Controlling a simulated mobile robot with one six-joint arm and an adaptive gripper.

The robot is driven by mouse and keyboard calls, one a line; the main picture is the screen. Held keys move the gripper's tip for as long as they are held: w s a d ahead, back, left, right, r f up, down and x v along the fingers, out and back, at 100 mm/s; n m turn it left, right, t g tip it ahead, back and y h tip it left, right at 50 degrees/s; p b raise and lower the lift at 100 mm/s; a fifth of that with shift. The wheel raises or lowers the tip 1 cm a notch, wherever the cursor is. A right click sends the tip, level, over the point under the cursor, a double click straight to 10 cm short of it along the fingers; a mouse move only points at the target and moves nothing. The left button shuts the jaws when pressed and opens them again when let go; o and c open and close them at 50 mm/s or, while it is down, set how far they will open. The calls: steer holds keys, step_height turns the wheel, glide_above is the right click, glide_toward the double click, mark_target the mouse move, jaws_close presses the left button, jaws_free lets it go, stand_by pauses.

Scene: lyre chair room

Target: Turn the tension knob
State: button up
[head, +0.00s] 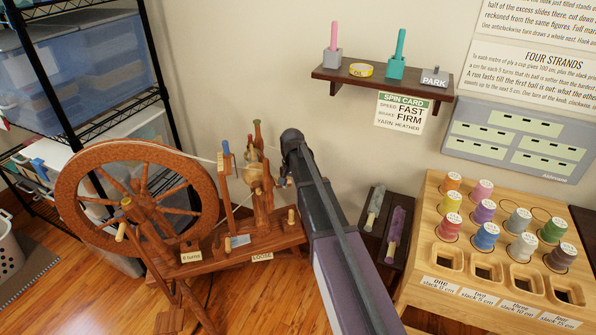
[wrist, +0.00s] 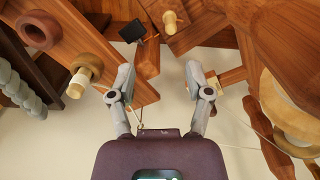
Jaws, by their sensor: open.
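The spinning wheel stands at the left in the head view, with its large drive wheel (head: 138,193) and a wooden base (head: 235,247). The base carries a "0 turns" label (head: 191,257) and a "LOOSE" label (head: 262,257). In the wrist view, a pale round-headed knob (wrist: 171,22) and a pale-stemmed turned part (wrist: 80,82) show beyond my gripper (wrist: 161,72). I cannot tell for sure which is the tension knob. My gripper is open, with nothing between its fingers; the arm largely hides it in the head view.
A wooden spool rack (head: 437,250) and a dark stand with two yarn rolls (head: 393,235) are at the right. A wall shelf (head: 383,82) hangs above the "FAST, FIRM, HEATHER" card (head: 402,113). Black shelving (head: 62,95) stands behind the wheel at the left.

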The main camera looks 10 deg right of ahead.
steer(key=s+r+n+p, duration=0.1)
steer(key=s+r+p, duration=0.7)
steer(key=r+p, duration=0.1)
steer(key=shift+r+n+p, duration=0.4)
steer(key=shift+r, duration=0.35)
steer(key=shift+s, duration=0.15)
steer(key=s+r+n+p, duration=0.2)
steer(key=s+r+p, duration=0.3)
steer(key=s, duration=0.3)
steer(key=s+r+n+p, duration=0.2)
steer(key=s+r+p, duration=0.3)
steer(key=s, duration=0.4)
steer(key=shift+f, duration=0.1)
stand_by(0.7)
steer(key=m+b, duration=0.7)
steer(key=b, duration=1.6)
glide_above(291, 211)
step_height(291, 211, down, 23)
steer(key=shift+f+b, duration=0.25)
steer(key=shift+b, duration=0.1)
step_height(291, 211, down, 14)
steer(key=b, duration=1.3)
steer(key=shift+r, duration=0.25)
